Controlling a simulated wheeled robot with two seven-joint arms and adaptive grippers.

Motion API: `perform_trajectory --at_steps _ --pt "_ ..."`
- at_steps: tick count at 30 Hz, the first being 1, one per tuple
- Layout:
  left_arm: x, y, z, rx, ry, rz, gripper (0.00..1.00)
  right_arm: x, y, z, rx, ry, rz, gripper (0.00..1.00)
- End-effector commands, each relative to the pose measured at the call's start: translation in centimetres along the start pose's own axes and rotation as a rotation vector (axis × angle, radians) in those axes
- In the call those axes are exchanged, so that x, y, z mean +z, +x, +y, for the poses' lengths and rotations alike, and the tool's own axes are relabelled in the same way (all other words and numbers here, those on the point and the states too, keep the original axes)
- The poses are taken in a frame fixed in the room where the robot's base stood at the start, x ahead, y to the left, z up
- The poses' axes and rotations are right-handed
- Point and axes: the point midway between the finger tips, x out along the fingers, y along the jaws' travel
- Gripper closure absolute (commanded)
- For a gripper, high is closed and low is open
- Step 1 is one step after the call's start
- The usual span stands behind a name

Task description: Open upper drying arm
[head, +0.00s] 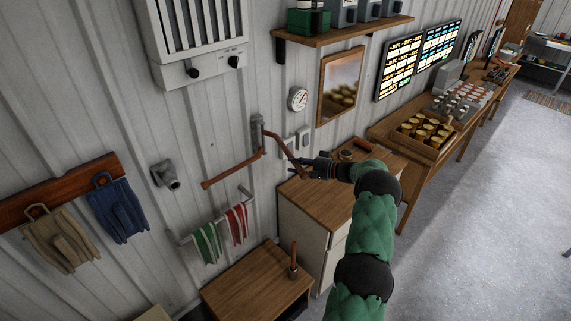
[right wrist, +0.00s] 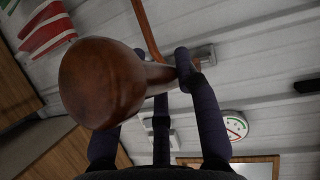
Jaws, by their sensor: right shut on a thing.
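The wall bracket (head: 257,132) holds two reddish-brown wooden drying arms. The upper drying arm (head: 282,145) leaves the bracket near its top and slants out to the right. The lower arm (head: 232,169) slants down to the left. My right gripper (head: 312,165) is at the outer end of the upper arm. In the right wrist view, the dark fingers (right wrist: 160,95) are closed around its shaft just behind the round knob (right wrist: 100,75). The knob hides part of the fingers. My left gripper is not in view.
A rail with striped towels (head: 220,232) hangs below the bracket. A cabinet (head: 322,205) stands under my right forearm, with a low table (head: 250,285) to its left. Gloves (head: 117,210) hang on the left wall. Open floor (head: 490,200) lies to the right.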

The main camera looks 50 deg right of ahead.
Motion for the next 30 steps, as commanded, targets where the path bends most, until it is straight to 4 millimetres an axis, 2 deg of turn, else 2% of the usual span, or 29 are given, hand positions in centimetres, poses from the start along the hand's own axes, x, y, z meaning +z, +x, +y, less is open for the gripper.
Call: perform_trajectory --at_steps 6,18,19,21,30 --pt "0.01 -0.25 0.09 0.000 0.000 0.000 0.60 -0.48 -0.86 0.35 -0.002 -0.003 -0.017 1.00" --pt "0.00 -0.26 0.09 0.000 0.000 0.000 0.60 -0.54 -0.91 0.34 -0.003 -0.004 -0.020 1.00" --pt "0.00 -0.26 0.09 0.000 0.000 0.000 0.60 -0.54 -0.91 0.34 -0.003 -0.004 -0.020 0.62" --pt "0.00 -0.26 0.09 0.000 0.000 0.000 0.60 -0.54 -0.91 0.33 -0.003 -0.003 -0.019 0.43" --pt "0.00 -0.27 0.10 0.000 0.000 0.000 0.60 -0.60 -0.95 0.24 -0.003 -0.003 -0.018 0.43"
